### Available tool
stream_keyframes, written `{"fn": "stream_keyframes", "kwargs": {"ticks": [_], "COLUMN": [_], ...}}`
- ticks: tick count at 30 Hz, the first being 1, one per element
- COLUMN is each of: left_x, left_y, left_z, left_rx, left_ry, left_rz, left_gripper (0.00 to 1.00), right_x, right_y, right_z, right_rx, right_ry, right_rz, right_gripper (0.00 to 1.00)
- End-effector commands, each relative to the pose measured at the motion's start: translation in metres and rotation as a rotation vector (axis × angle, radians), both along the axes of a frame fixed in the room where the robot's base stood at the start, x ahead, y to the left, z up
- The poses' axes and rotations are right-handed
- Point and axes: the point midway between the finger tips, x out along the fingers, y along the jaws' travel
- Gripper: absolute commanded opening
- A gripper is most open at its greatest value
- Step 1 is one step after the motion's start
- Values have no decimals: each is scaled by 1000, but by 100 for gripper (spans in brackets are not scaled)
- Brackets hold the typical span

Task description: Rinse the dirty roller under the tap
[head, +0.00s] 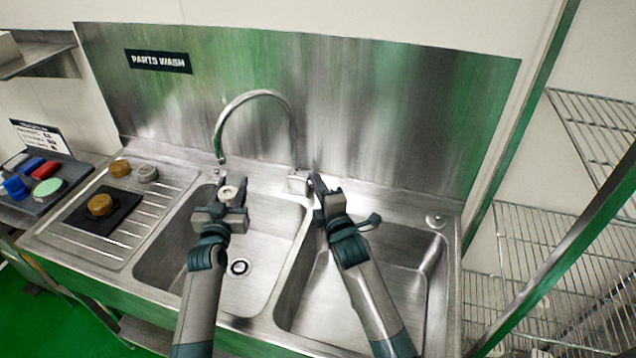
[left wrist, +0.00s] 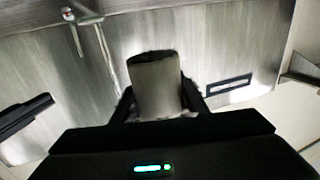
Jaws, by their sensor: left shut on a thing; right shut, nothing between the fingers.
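My left gripper (head: 230,198) is shut on a beige-grey roller (head: 229,191), held upright over the left basin (head: 262,270). The roller also shows in the left wrist view (left wrist: 156,85), standing between the dark fingers, with a dark top rim. The arched tap (head: 258,93) has its spout end just above and slightly left of the roller in the head view. I see no water stream. My right gripper (head: 321,186) is shut and empty beside the tap's base (head: 299,182); I cannot tell whether it touches. It also shows at the left wrist view's left edge (left wrist: 25,115).
A drainboard (head: 150,225) at the left holds a black mat (head: 125,215) with an orange-brown piece (head: 100,205), plus two round pieces behind. A tray of coloured parts (head: 72,192) stands further left. The right basin (head: 400,290) looks empty. Wire shelves (head: 530,235) stand at the right.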

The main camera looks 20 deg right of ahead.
Motion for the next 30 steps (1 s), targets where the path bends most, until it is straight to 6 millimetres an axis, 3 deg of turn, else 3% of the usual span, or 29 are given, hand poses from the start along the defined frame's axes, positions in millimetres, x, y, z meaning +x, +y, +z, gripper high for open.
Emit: {"fn": "stream_keyframes", "kwargs": {"ticks": [24,30], "left_x": [-67,-76], "left_y": [-1,-2], "left_z": [12,14], "left_rx": [-1,-1], "left_ry": [-1,-1], "left_rz": [1,1], "left_gripper": [14,14], "right_x": [0,0], "right_y": [0,0], "right_z": [2,2], "right_rx": [0,0], "right_ry": [0,0], "right_rz": [0,0], "right_gripper": [0,0]}}
